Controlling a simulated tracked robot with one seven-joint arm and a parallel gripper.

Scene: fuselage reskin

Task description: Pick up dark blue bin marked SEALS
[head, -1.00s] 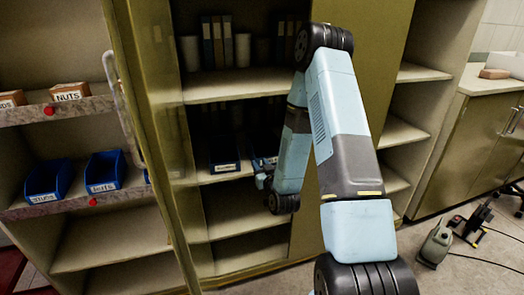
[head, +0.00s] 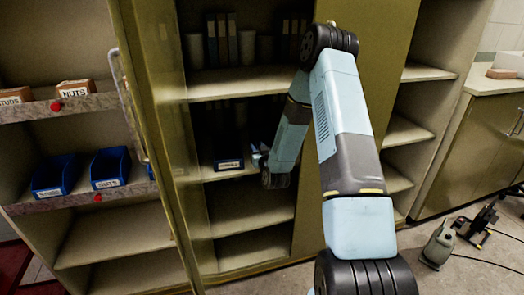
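A dark blue bin (head: 229,152) with a white front label stands on the middle shelf inside the open olive cabinet. Its label is too small to read with certainty. My gripper (head: 259,154) is at the same shelf height, just to the right of this bin. The gripper is small and partly hidden by my own wrist, so I cannot tell whether its fingers are open or touch the bin. The space behind my wrist is hidden.
The cabinet door (head: 160,130) stands open on the left. Beyond it, a left bin (head: 52,178) and a right bin (head: 109,167), both brighter blue, sit below a cardboard box marked NUTS (head: 75,88). The lower shelf (head: 240,207) is empty.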

